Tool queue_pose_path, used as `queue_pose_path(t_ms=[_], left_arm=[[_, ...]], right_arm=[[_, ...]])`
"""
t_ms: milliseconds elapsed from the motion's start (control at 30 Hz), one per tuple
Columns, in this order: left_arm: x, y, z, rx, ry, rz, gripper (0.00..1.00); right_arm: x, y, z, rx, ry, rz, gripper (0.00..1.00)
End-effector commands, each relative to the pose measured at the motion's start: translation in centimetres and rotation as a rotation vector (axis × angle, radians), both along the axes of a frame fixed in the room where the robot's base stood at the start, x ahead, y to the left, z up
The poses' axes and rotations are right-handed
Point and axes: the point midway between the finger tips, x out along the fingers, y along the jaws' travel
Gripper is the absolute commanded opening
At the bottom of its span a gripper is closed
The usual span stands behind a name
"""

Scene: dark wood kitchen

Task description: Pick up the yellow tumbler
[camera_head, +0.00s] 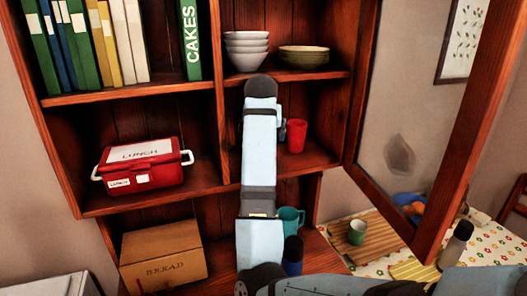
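I cannot make out a yellow tumbler in the head view. A red tumbler (296,136) stands upright on the middle shelf, just right of my raised light blue arm. That arm comes in from the lower right and rises in front of the cabinet, hiding part of the shelves behind it. A small dark part shows at the arm's right edge beside the red tumbler, but I cannot tell what it is. Neither gripper's fingers can be seen.
A red lunch box (145,166), bread box (162,256), grey bowls (246,52) and wide bowls (303,57) fill the shelves. A teal mug (291,220) stands low. An open glazed door (400,120) juts out right. A green cup (357,232) stands on a board (380,243).

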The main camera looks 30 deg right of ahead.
Motion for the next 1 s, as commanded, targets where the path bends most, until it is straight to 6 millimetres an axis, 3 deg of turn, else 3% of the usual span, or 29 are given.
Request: queue_pose_path(t_ms=[167, 333, 600, 833, 1000], left_arm=[[-0.4, 0.3, 1.3, 0.004, 0.006, 0.003, 0.88], [-0.4, 0.2, 1.2, -0.012, 0.016, 0.023, 0.88], [0.4, -0.2, 0.9, -0.025, 0.015, 0.038, 0.88], [0.5, 0.1, 1.1, -0.02, 0.01, 0.034, 0.88], [0.4, 0.1, 1.2, -0.021, 0.009, 0.034, 0.88]], right_arm=[[1.5, -1.3, -1.5, 0.0, 0.005, 0.001, 0.99], [2.4, -1.9, -3.4, 0.001, 0.003, 0.001, 0.99], [2.5, -2.0, -3.7, 0.001, 0.001, 0.0, 0.99], [2.5, -2.0, -3.7, 0.0, 0.0, 0.001, 0.46], [2.5, -2.0, -3.7, 0.0, 0.0, 0.001, 0.45]])
